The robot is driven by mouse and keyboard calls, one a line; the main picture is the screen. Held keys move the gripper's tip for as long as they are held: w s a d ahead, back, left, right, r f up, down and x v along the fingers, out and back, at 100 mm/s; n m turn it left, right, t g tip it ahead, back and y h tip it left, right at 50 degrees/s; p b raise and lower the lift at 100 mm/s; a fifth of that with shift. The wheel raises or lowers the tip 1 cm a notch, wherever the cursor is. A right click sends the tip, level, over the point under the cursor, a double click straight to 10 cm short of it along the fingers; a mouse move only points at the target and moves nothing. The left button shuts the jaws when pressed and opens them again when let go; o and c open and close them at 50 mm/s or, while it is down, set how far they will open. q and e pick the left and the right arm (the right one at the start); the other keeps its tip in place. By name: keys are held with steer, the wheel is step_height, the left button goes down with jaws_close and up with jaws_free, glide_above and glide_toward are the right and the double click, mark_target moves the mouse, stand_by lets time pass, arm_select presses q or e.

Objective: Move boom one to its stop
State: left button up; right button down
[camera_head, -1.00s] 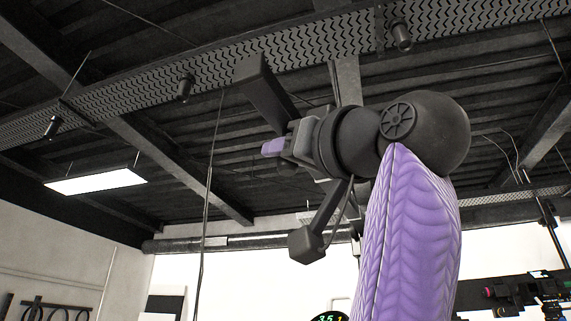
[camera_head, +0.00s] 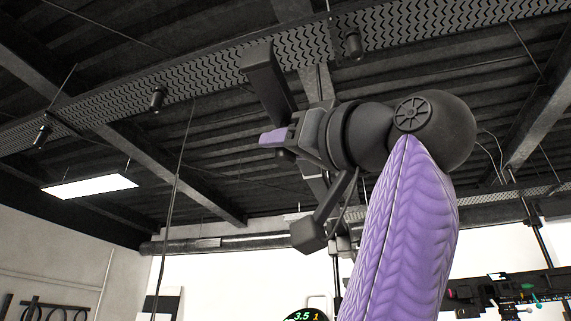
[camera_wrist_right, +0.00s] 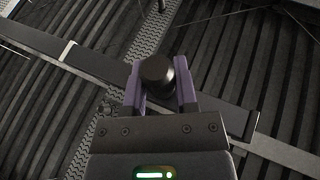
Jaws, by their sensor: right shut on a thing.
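My right gripper (camera_head: 272,137), with purple fingertips, is raised high under the ceiling. In the right wrist view its fingers (camera_wrist_right: 160,85) are shut on a dark, round-ended knob (camera_wrist_right: 157,70). A dark flat bar (camera_head: 265,78) slopes down to the gripper from above in the head view; I cannot tell for sure whether it is boom one. A long dark bar (camera_wrist_right: 205,105) runs diagonally behind the knob in the wrist view; it may be a boom or a ceiling beam. No stop can be made out. My left gripper is out of view.
The ceiling has dark beams and a perforated tray (camera_head: 220,75) with small spotlights. A thin cable (camera_head: 177,180) hangs left of my gripper. A green-lit display (camera_head: 303,315) shows at the bottom edge. Dark equipment (camera_head: 515,290) stands at the lower right.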

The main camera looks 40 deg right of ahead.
steer(key=shift+w+a, duration=0.1)
steer(key=shift+w, duration=0.05)
steer(key=c, duration=0.8)
jaws_free()
steer(key=o, duration=0.4)
steer(key=b+v, duration=0.5)
steer(key=v, duration=0.5)
steer(key=shift+r, duration=0.1)
